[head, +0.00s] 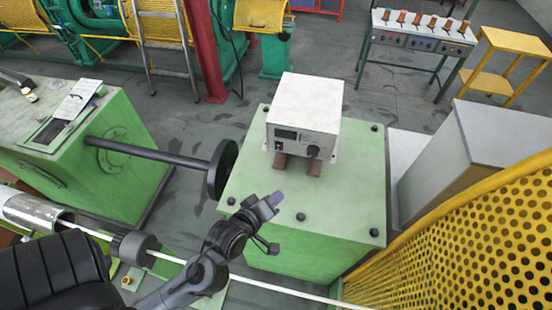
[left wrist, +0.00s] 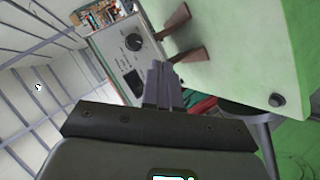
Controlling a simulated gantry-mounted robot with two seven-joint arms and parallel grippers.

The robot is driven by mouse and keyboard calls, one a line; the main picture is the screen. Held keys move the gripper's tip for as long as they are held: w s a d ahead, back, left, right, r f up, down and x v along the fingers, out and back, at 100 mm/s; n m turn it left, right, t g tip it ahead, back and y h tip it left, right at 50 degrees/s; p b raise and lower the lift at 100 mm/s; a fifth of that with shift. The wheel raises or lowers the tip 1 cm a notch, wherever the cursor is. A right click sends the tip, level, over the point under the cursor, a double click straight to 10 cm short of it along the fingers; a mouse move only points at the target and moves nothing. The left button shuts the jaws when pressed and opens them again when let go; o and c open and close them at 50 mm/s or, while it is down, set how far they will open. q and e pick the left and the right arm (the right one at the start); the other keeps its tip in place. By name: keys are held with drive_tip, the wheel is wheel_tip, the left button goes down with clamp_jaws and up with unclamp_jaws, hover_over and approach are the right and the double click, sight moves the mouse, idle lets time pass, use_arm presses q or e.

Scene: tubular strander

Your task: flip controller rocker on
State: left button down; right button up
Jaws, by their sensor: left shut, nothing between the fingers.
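The controller is a white box (head: 305,112) on a green machine cabinet. Its front panel faces me, with a small dark display (head: 286,134) and a black round knob (head: 312,151). A small dark rocker (head: 278,146) seems to sit below the display; its position is too small to tell. My left gripper (head: 272,199) is shut and empty, in front of and below the panel in the picture, apart from it. In the left wrist view its closed fingers (left wrist: 161,80) point toward the panel, with the knob (left wrist: 133,42) beyond them. The rocker cannot be made out there. My right gripper is out of view.
The controller stands on brown feet (head: 279,161) above the green cabinet top (head: 250,185), which has black bolt heads. A black disc on a shaft (head: 221,169) stands to the left. A yellow perforated guard (head: 480,240) fills the lower right. The cabinet top around the box is clear.

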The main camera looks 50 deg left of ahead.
use_arm(q)
drive_tip(key=a+f+n+t+y+b, duration=0.1)
drive_tip(key=a+f+n+y+b, duration=0.2)
drive_tip(key=a+n+y+b, duration=0.2)
drive_tip(key=shift+w+a+f+n+y+b, duration=0.15)
drive_tip(key=shift+w+n+y+b, duration=0.3)
drive_tip(key=shift+n+y+b, duration=1.55)
drive_tip(key=shift+n+h+p, duration=0.45)
drive_tip(key=shift+n+h, duration=0.25)
drive_tip(key=shift+h, duration=0.4)
drive_tip(key=p, duration=0.3)
approach(278, 150)
drive_tip(key=x, duration=0.5)
drive_tip(key=shift+w+a, duration=0.15)
drive_tip(key=shift+w, duration=0.15)
drive_tip(key=shift+w+a+f+p, duration=0.1)
drive_tip(key=shift+w+a+p, duration=0.25)
drive_tip(key=shift+w, duration=0.1)
